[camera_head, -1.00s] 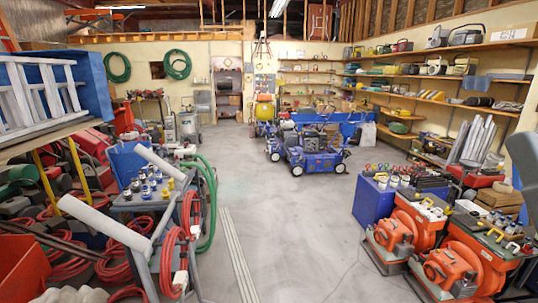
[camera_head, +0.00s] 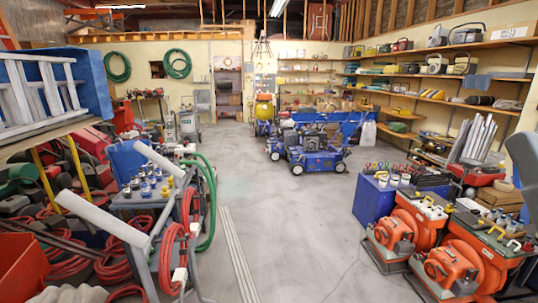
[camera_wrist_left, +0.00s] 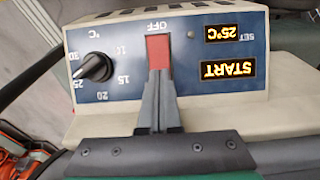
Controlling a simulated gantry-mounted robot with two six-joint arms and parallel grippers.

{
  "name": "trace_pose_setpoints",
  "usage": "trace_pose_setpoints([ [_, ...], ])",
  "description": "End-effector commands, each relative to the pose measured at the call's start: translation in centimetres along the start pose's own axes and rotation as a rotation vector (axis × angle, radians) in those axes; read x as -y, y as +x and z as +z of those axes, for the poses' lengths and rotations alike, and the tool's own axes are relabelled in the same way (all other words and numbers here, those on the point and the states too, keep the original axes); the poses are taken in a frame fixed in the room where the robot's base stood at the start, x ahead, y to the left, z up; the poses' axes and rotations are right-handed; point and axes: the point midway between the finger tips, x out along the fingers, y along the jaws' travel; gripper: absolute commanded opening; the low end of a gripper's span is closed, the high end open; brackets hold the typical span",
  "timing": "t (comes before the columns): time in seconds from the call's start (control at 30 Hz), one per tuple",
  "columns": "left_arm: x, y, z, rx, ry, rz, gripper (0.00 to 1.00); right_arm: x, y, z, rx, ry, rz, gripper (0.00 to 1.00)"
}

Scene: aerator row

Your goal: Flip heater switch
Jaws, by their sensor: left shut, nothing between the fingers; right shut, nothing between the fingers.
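The heater's control panel (camera_wrist_left: 110,65) fills much of the left wrist view and appears upside down. Its red switch (camera_wrist_left: 159,55) sits by the word OFF near the panel's top middle. My left gripper (camera_wrist_left: 157,82) is shut and empty, with its grey fingertips over the lower edge of the red switch. I cannot tell whether they touch it. A black dial (camera_wrist_left: 96,67) with numbers around it is left of the switch. START and 25°C labels (camera_wrist_left: 232,50) are on the right. I cannot make out my right gripper or the heater in the head view.
In the head view, orange machines (camera_head: 455,265) stand at the lower right beside a blue cabinet (camera_head: 373,200). A cart (camera_head: 150,200) with hoses is at the left. A blue wheeled machine (camera_head: 308,150) stands farther back. The grey floor (camera_head: 275,235) between them is largely clear.

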Motion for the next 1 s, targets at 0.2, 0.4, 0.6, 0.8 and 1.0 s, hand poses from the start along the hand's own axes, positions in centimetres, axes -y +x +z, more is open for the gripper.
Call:
trace_pose_setpoints([
  [0.2, 0.0, -1.6, -0.3, -0.002, 0.000, 0.000, 0.00, 0.0, 1.1, -1.1, 0.000, 0.000, 0.000, 0.00],
  [0.4, 0.0, -3.5, -0.6, -0.002, 0.000, 0.000, 0.00, 0.0, 2.6, -2.4, 0.000, 0.000, 0.000, 0.00],
  [0.6, 0.0, -5.3, -0.9, -0.003, 0.000, 0.000, 0.00, 0.0, 3.9, -3.6, 0.000, 0.000, 0.000, 0.00],
  [0.8, 0.0, -7.0, -1.1, -0.003, 0.000, 0.000, 0.00, 0.0, 5.2, -4.8, 0.000, 0.000, 0.000, 0.00],
  [1.0, 0.0, -7.0, -1.1, -0.002, 0.000, 0.000, 0.00, 0.0, 5.2, -4.8, 0.000, 0.000, 0.000, 0.00],
])
